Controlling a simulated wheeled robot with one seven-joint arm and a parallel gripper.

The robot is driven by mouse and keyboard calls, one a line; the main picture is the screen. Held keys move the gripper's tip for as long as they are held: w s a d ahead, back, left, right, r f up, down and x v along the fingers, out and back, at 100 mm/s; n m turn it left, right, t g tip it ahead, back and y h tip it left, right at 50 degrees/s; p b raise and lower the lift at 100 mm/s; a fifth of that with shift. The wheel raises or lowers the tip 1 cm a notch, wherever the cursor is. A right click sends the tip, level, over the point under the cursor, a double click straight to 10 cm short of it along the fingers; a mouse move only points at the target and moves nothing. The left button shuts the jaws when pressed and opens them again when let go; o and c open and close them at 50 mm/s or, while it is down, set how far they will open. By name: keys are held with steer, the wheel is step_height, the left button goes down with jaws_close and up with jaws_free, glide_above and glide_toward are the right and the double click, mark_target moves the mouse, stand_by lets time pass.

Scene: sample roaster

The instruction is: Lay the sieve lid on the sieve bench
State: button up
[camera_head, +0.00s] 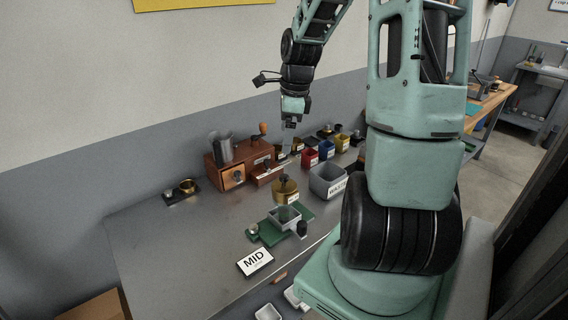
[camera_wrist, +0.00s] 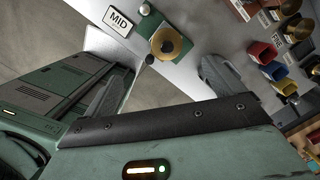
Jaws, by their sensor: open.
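A brass round vessel (camera_head: 285,193) with a dark knob on top stands on the grey table; its top looks like the sieve lid. The wrist view shows a brass round top with a central knob (camera_wrist: 172,42) over a green base. In the head view a green base (camera_head: 270,236) lies in front of the vessel and carries a grey square tray (camera_head: 285,217). I cannot tell which part is the sieve bench. My gripper (camera_head: 290,124) is open and empty, well above the table behind the vessel. Its two fingers (camera_wrist: 165,88) are wide apart in the wrist view.
A MID sign (camera_head: 255,262) lies at the front. A grey bin (camera_head: 328,181) and red (camera_head: 310,158), blue (camera_head: 326,150) and yellow (camera_head: 342,143) bins stand to the right. A wooden drawer box (camera_head: 240,162) stands at the wall.

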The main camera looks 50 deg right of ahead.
mark_target(284, 176)
steer(key=shift+m, duration=0.8)
steer(key=f+p, duration=0.1)
steer(key=f, duration=0.4)
steer(key=w+f+p, duration=0.1)
steer(key=f, duration=0.4)
steer(key=f+p, duration=0.2)
steer(key=f, duration=0.4)
steer(key=shift+w+d, duration=0.2)
steer(key=shift+d, duration=0.2)
steer(key=c, duration=1.2)
steer(key=shift+o, duration=0.2)
steer(key=shift+r, duration=0.15)
